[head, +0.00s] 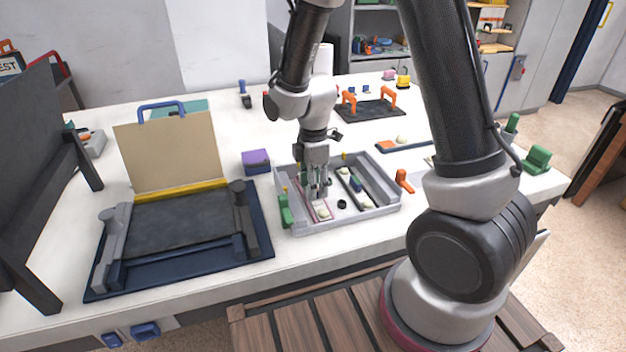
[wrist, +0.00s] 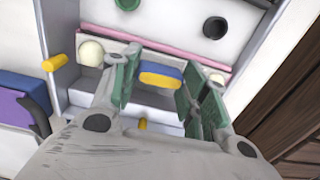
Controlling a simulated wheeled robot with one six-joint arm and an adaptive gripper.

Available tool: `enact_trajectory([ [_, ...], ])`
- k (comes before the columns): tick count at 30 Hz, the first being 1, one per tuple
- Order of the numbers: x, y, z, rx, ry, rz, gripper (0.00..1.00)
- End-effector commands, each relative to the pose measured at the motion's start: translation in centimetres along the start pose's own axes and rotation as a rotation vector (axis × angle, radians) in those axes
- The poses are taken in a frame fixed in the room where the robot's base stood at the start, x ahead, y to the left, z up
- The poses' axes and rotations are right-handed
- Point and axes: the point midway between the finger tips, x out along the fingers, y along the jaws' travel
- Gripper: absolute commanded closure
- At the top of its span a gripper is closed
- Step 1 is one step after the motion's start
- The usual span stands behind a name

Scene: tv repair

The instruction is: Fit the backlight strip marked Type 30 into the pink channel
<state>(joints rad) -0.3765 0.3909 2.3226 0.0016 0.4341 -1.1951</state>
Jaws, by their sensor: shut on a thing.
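My gripper (head: 318,192) points down into the grey tray (head: 352,222) in the head view. In the wrist view its green-padded fingers (wrist: 155,90) are shut on the yellow and blue grip (wrist: 160,76) of a pale backlight strip (wrist: 128,62). White domes sit on the strip to either side of the fingers. The pink channel (wrist: 165,42) shows as a pink edge running along the strip. It also shows in the head view (head: 310,208). I cannot tell whether the strip is seated in it. No Type 30 marking is readable.
A dark channel (head: 356,189) lies right of the pink one. A green block (head: 285,212) is at the tray's left wall. A purple box (head: 256,161) stands behind left. A dark blue frame (head: 255,246) fills the left bench. An orange clip (head: 404,181) is right of the tray.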

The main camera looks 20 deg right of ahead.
Motion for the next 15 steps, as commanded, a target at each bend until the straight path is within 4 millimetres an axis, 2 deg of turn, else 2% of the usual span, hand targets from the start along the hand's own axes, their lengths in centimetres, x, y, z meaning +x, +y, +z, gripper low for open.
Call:
enact_trajectory([
  [9,-0.12,0.18,-0.04,0.0,0.001,0.003,1.0],
  [15,-0.14,0.28,-0.1,0.001,0.003,-0.07,1.0],
])
